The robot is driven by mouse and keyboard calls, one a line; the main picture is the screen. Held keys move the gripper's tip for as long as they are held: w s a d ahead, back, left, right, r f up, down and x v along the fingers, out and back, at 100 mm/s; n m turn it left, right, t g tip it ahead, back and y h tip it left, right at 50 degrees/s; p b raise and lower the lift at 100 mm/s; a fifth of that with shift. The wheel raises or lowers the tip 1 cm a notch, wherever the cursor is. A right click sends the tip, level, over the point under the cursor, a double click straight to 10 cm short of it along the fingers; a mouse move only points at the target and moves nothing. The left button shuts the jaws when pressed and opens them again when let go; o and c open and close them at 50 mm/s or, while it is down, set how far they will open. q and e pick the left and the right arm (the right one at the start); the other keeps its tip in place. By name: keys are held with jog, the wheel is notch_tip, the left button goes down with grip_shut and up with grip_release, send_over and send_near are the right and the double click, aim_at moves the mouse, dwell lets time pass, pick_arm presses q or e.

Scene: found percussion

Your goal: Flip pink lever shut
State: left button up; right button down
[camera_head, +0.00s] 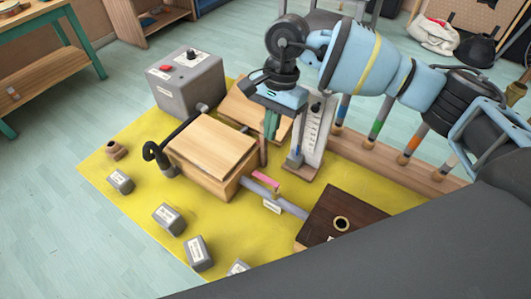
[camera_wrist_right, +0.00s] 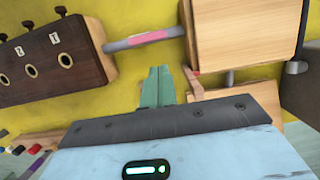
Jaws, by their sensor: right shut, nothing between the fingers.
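The pink lever (camera_head: 266,181) sits on a grey pipe (camera_head: 285,205) between the light wooden box (camera_head: 212,145) and the dark wooden block (camera_head: 345,222). In the right wrist view the pink lever (camera_wrist_right: 148,37) appears lined up along the grey pipe. My right gripper (camera_head: 271,136) hangs above the mat, behind the lever in the head view. Its green fingers (camera_wrist_right: 158,78) are shut and empty, pointing toward the pipe but apart from the lever in the picture. The exact height gap cannot be told. My left gripper is not in view.
A white scale stand (camera_head: 313,135) is close to the right of my gripper. A grey control box (camera_head: 187,82) with a red button stands at the back left. Several small grey blocks (camera_head: 168,219) lie along the front of the yellow mat (camera_head: 110,155). Coloured tubes (camera_head: 378,130) line the right.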

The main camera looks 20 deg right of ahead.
dwell(0.3)
jog(key=p+x, duration=0.1)
jog(key=x, duration=0.9)
dwell(0.4)
